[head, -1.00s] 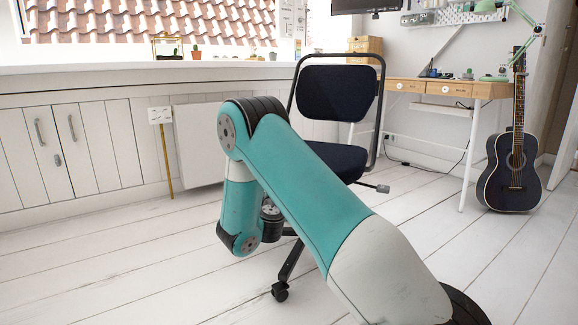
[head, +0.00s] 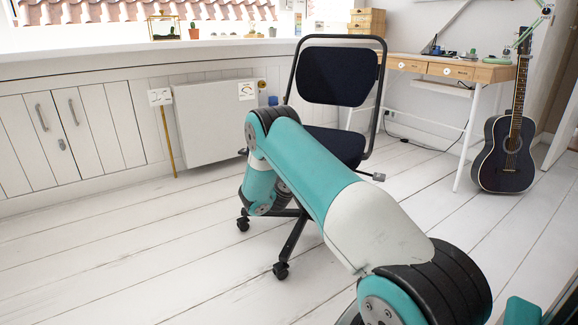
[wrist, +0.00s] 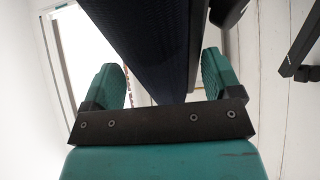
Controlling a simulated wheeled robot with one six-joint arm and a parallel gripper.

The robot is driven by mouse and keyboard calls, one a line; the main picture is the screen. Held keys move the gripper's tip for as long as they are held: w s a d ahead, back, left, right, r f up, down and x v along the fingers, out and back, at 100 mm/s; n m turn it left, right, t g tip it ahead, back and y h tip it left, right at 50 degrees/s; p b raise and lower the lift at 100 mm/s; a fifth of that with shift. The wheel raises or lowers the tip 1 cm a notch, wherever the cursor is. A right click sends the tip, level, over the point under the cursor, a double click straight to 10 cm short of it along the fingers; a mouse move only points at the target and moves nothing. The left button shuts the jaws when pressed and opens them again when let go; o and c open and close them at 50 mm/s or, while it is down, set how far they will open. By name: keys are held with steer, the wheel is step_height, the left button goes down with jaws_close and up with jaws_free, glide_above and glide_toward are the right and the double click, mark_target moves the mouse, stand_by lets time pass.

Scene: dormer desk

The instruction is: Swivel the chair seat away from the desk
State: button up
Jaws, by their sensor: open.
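The chair has a dark navy backrest (head: 338,78) in a black tube frame and a dark navy seat (head: 340,146). It stands on a black wheeled base (head: 292,248) in front of the desk (head: 490,72). My teal arm crosses in front of the seat and hides part of it and of the base. In the wrist view, my gripper (wrist: 161,62) is open, with its two teal fingers apart. A dark navy padded part (wrist: 150,45), which looks like the seat's edge, runs between the fingers. I cannot tell whether either finger touches it. In the head view my gripper is hidden behind the arm.
A black guitar (head: 504,155) leans at the right by the desk. A white radiator (head: 215,122) and cabinet doors (head: 60,135) line the left wall. The white plank floor (head: 130,250) is clear left of the chair.

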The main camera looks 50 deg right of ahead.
steer(key=shift+x, duration=1.2)
steer(key=c, duration=1.3)
steer(key=shift+w+b, duration=0.1)
steer(key=shift+b, duration=0.2)
